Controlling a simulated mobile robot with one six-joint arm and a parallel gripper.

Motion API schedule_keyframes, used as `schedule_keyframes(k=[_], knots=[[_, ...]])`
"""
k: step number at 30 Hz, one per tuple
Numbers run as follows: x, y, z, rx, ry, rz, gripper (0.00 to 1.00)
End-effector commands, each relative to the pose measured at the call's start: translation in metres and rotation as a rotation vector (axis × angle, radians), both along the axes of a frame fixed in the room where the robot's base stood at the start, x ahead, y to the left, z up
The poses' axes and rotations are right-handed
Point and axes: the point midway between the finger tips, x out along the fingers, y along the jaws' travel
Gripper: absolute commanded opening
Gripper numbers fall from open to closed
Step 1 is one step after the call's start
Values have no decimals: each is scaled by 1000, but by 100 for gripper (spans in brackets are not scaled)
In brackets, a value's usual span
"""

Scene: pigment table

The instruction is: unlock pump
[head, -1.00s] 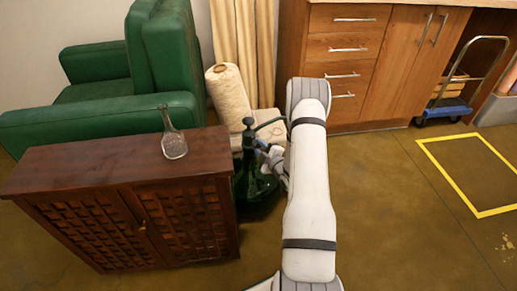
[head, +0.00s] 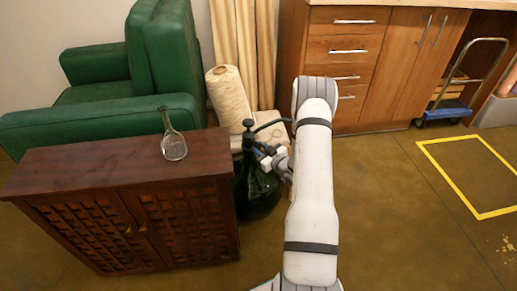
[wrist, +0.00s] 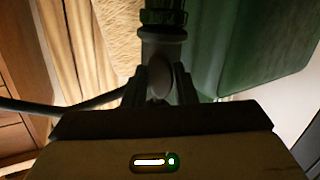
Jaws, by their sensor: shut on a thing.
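The pump is a dark green bottle (head: 258,192) with a dark pump head and knob (head: 248,124). It stands on the floor just right of the wooden cabinet. A thin dark hose (head: 273,124) curves from its top to the right. My gripper (head: 266,156) is at the pump's upper part, below the knob, reaching in from the right. In the wrist view, my gripper (wrist: 160,88) is shut on a grey neck-like part of the pump (wrist: 162,50), with a ribbed green part beyond it. My arm hides some of the pump's right side.
The brown cabinet (head: 100,165) stands close left of the pump, with a clear glass flask (head: 173,147) on top. A green armchair (head: 150,85) and a large cream spool (head: 228,95) are behind. Wooden drawers (head: 345,60) stand at the back. Floor to the right is open.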

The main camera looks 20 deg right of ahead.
Motion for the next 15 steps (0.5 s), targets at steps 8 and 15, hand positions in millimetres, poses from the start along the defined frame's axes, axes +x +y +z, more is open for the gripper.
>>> schedule_keyframes(k=[8,15], knots=[[0,-1,-1,124,33,-2,2],[0,-2,-1,163,42,-3,2]])
